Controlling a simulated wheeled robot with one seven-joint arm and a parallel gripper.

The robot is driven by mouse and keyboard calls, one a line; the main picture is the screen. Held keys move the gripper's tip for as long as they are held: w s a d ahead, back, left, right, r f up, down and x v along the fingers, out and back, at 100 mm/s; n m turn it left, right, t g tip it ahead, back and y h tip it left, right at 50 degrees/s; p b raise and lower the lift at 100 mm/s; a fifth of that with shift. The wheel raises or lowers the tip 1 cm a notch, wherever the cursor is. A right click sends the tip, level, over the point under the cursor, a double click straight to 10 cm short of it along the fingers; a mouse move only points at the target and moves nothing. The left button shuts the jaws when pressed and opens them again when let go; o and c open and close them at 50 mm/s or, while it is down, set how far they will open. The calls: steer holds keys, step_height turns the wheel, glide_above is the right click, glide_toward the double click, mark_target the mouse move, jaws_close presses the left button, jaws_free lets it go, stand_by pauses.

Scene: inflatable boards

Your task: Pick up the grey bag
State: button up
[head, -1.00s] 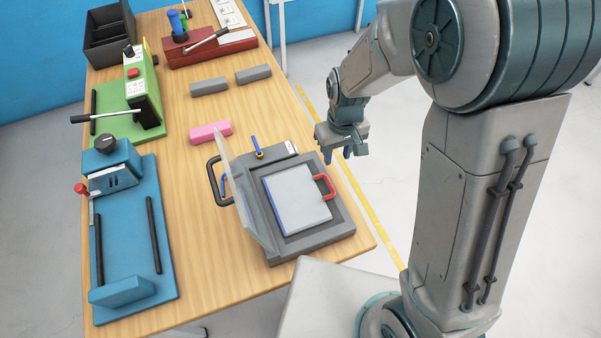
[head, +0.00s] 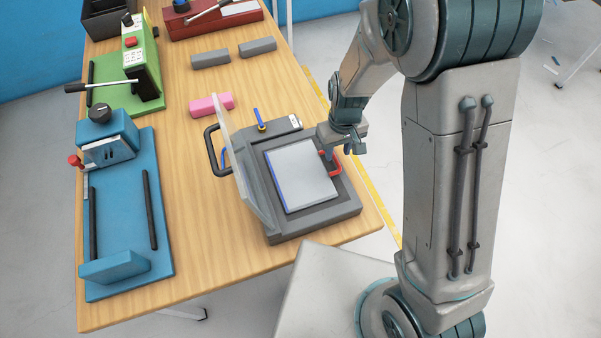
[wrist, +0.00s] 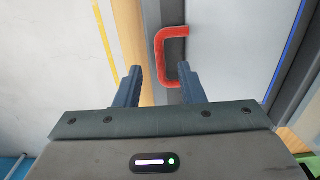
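A flat light grey piece with a blue edge (head: 300,175) lies in a dark grey open case (head: 290,226) at the table's right edge; it may be the grey bag, but I cannot tell for sure. A red handle (head: 334,166) stands at its right side. My gripper (head: 340,150) is above the handle. In the wrist view my gripper (wrist: 163,82) is open and empty, its fingers apart. The red handle (wrist: 162,52) shows just beyond the tips, with its lower end by the right finger. The light grey surface (wrist: 238,45) fills the right.
The case's clear lid (head: 243,170) stands raised on the left. Two grey blocks (head: 210,59) and (head: 258,47) and a pink block (head: 211,105) lie behind. Blue (head: 125,215) and green (head: 125,85) machines occupy the table's left side. The wood between is clear.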

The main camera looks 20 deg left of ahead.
mark_target(336, 159)
step_height(336, 159, down, 4)
steer(key=shift+r+b, duration=0.15)
steer(key=shift+b, duration=0.8)
jaws_close()
steer(key=shift+r, duration=0.1)
